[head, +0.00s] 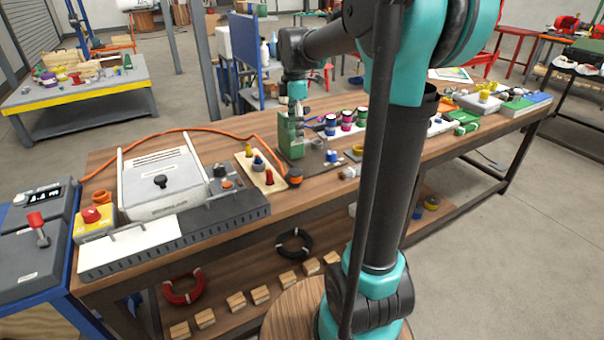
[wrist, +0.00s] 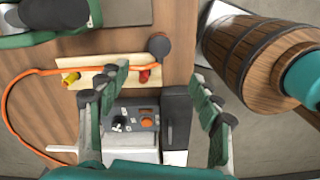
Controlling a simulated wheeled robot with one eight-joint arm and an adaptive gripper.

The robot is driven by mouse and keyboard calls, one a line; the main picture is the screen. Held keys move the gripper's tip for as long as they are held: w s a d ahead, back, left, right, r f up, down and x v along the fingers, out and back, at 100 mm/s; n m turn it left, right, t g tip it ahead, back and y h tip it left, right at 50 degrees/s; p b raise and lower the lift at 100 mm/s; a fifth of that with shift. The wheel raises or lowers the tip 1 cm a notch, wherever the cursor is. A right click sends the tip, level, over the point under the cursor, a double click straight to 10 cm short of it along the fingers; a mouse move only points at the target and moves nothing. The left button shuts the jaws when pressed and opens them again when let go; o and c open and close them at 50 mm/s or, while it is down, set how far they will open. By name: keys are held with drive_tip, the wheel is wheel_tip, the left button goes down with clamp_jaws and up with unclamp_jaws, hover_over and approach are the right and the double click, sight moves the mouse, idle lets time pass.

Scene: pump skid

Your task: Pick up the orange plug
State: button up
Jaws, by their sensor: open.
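An orange cable (head: 205,131) arcs over the bench and ends at a dark round piece (head: 293,176) with a little orange at it. This end looks like the orange plug, but it is too small to be sure. In the wrist view the cable (wrist: 45,70) runs up to the same dark piece (wrist: 159,46), ahead of my fingertips. My gripper (wrist: 155,92) is open and empty, its fingers spread above a grey control box (wrist: 120,116) with an orange knob (wrist: 147,123). The fingers hide part of the peg board (wrist: 110,64).
The peg board (head: 243,150) holds yellow, blue and red pegs beside the cable end. A green machine (head: 290,135) stands behind it, with coloured spools (head: 347,118) to its right. A grey-white case (head: 160,185) and a yellow box with red button (head: 92,220) are at left.

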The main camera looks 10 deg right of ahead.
sight(295, 171)
wheel_tip(295, 171, down, 12)
drive_tip(key=shift+r, duration=0.1)
drive_tip(key=shift+a+f, duration=0.2)
drive_tip(key=shift+f, duration=2.45)
drive_tip(key=c, duration=1.4)
drive_tip(key=shift+r, duration=0.1)
wheel_tip(295, 171, up, 20)
drive_tip(key=shift+f, duration=0.1)
